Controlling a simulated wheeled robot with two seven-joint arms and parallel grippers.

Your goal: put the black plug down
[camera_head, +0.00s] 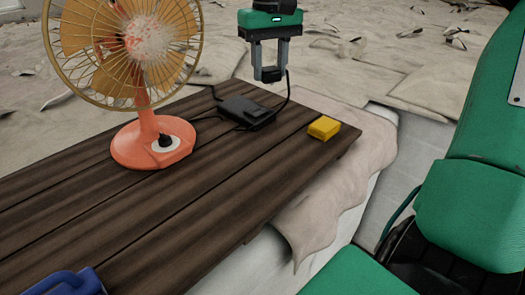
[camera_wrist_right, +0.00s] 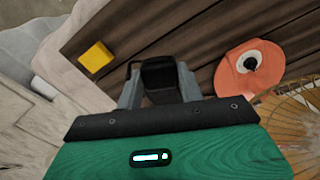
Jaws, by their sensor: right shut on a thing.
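My right gripper (camera_head: 270,75) is above the far edge of the dark wooden table (camera_head: 180,215), pointing down. It is shut on the black plug (camera_wrist_right: 158,73), which sits between its two grey fingers, also seen in the right wrist view (camera_wrist_right: 158,90). A black cable runs from the plug down toward a flat black box (camera_head: 246,110) on the table. The plug appears held above the tabletop, clear of it. My left gripper is not in view.
An orange fan (camera_head: 150,150) stands left of the black box. A yellow block (camera_head: 324,128) lies near the table's right corner. A blue object (camera_head: 66,283) is at the lower left. The table's front middle is bare. A pale cloth (camera_head: 330,205) hangs beyond the right edge.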

